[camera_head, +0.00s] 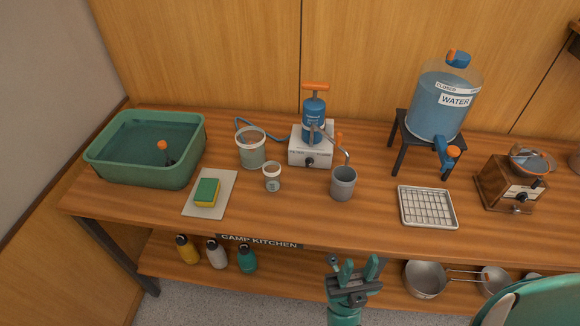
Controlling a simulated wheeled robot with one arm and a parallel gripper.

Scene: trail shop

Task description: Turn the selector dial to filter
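The selector dial (309,162) is a small dark knob on the front of a white box (299,148). Small lettering sits beside it, and its pointer setting is too small to tell. A blue pump (314,122) with an orange T-handle stands on the box. A spout with an orange lever leads from it to a grey mug (343,183) at the right. My gripper (354,266) is in front of the table's front edge, well short of the dial and apart from it. Its fingers look spread, with nothing between them.
A green water basin (147,176), a sponge (207,191), a clear container (251,150) and a small cup (272,178) stand left. Right are a drying rack (428,206), a water jug (438,105) and a grinder (505,184).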

